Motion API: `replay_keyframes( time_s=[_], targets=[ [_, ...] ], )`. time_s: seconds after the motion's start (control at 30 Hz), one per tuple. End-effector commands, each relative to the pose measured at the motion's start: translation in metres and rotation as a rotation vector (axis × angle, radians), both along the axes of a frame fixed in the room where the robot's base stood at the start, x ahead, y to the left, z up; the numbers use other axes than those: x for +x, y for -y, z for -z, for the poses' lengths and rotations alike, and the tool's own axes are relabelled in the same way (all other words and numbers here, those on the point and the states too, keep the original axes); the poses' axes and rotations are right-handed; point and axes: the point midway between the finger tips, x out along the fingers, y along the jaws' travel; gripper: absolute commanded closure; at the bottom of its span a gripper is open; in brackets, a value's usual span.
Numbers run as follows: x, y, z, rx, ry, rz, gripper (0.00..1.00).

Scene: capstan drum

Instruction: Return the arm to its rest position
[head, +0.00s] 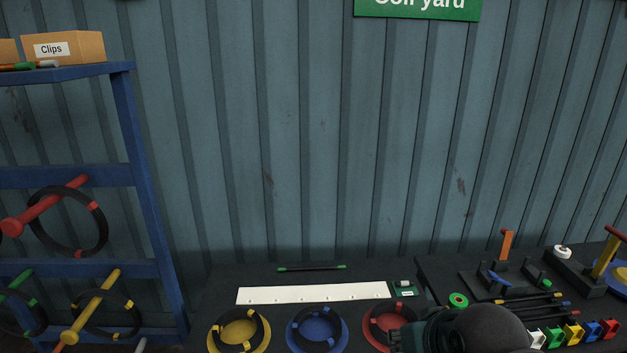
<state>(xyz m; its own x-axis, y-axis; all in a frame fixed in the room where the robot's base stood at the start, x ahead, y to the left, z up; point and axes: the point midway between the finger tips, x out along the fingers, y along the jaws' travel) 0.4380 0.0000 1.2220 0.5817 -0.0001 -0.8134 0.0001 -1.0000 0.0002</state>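A dark rounded part of my arm rises at the bottom edge, right of centre, in the head view. It covers part of the bench behind it. My gripper's fingers do not show, so I cannot see whether it holds anything. At the far right, a yellow post with a red top (606,253) stands beside a yellow and blue round piece, cut off by the picture edge.
A blue rack (145,180) at left holds dark coils on coloured pegs. Yellow (238,328), blue (317,328) and red (388,322) round holders carry dark rings on the bench. A white strip (312,292) lies behind. Coloured clips (572,333) sit at right.

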Motion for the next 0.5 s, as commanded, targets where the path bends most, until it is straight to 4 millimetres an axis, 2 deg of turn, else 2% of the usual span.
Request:
replay_keyframes(
  time_s=[0.03, 0.2, 0.5],
  targets=[
    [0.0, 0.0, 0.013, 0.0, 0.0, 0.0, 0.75],
    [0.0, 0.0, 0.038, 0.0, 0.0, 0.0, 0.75],
    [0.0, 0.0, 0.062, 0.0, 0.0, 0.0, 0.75]
  ],
)
